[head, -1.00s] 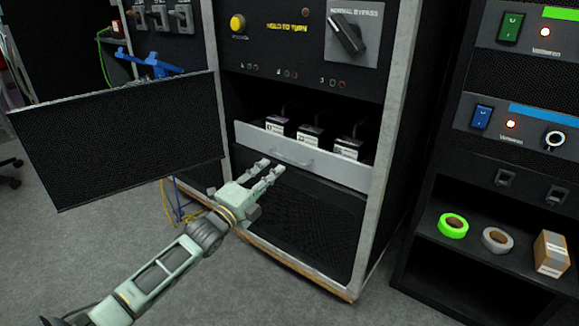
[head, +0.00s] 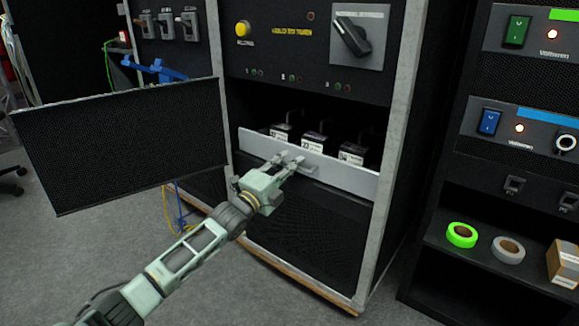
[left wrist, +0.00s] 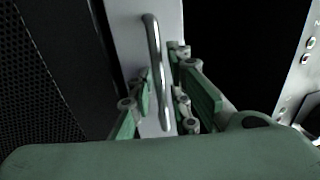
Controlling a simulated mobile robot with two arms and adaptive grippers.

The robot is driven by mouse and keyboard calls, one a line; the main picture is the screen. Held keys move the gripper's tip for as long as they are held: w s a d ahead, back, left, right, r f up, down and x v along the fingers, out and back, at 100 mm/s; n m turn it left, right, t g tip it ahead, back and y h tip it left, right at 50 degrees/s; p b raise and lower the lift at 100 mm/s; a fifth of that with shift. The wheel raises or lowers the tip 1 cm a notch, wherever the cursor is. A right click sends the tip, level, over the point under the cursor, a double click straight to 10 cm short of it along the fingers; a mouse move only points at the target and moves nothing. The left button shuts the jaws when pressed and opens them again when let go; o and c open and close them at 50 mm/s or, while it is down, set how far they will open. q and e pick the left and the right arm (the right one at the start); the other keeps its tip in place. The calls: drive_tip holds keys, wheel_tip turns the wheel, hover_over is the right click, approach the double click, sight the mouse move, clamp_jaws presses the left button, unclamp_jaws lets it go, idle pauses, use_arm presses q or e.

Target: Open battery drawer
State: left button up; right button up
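The battery drawer has a light grey front (head: 352,181) in the tall cabinet. Several dark batteries with white labels (head: 313,145) stand behind that front. Its bar handle (head: 312,172) is partly covered by my left gripper (head: 291,161) in the head view. In the left wrist view the metal handle (left wrist: 154,62) lies between the two fingers of the left gripper (left wrist: 163,95). The fingers are apart, with gaps beside the handle, so they are around it but not visibly closed on it. My right gripper is not in view.
A dark mesh panel (head: 120,145) stands out at the left of the cabinet. Above the drawer are a yellow button (head: 243,29) and a rotary switch (head: 352,37). A rack shelf at right holds tape rolls (head: 461,235) and a box (head: 564,262). Grey floor lies in front.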

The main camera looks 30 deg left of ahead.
use_arm(q)
drive_tip(key=shift+c, duration=0.5)
clamp_jaws()
